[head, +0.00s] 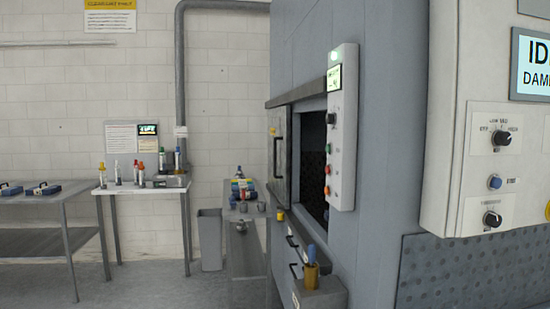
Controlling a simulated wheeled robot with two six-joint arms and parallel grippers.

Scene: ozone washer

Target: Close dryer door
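A tall grey-blue machine (383,130) stands right of centre, seen at an angle. A grey door panel (283,165) with a dark handle stands at the left of its dark opening (315,165), which is uncovered. A perforated inner wall shows inside. I cannot tell whether this machine is the dryer. At the right edge, close by, is a pale control box (470,130) with knobs and a partly cut-off display reading "ID" and "DAM". Neither of my grippers is in view.
A narrow control panel (342,130) juts beside the opening. Below, a ledge (322,294) bears a yellowish cup with blue items. A dark perforated panel (470,272) fills the lower right. At left stand a white table (120,187) with bottles, a bench (35,245) and a bin (210,240).

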